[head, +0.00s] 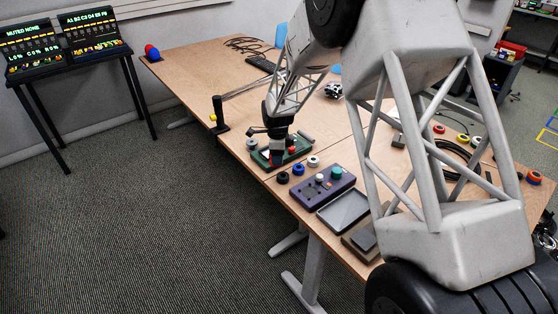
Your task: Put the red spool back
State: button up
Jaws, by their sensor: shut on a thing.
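My gripper (276,158) points down over the green tray (262,163) near the table's front edge. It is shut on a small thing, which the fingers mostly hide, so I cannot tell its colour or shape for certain. A small red piece (292,150) shows just right of the fingers, at the tray. It could be the red spool, but it is too small to be sure. Whether the held thing touches the tray is hidden.
A black spool (283,177), a blue spool (298,169) and a white spool (313,161) stand in front of the tray. Beside them are a purple box (310,194) and a shallow grey tray (345,210). A black post (219,115) stands at the table edge.

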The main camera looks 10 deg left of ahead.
jog(key=shift+n, duration=0.8)
jog(key=w+a, duration=0.1)
jog(key=w, duration=0.3)
jog(key=w+a, duration=0.1)
jog(key=w, duration=0.3)
jog(key=w+a, duration=0.2)
jog(key=w, duration=0.1)
jog(key=shift+w+f, duration=0.1)
jog(key=shift+w, duration=0.3)
jog(key=shift+w+a+f+n, duration=0.45)
jog(key=shift+w+a, duration=0.25)
jog(key=shift+w, duration=1.55)
jog(key=shift+w+a+f+n, duration=0.4)
jog(key=shift+w+a, duration=0.35)
jog(key=shift+w, duration=1.55)
jog(key=shift+w+a+f+n, duration=0.35)
jog(key=shift+w+a+f, duration=0.25)
jog(key=shift+w, duration=1.65)
jog(key=shift+a+r, duration=0.1)
jog(key=shift+f, duration=2)
jog(key=shift+f, duration=0.8)
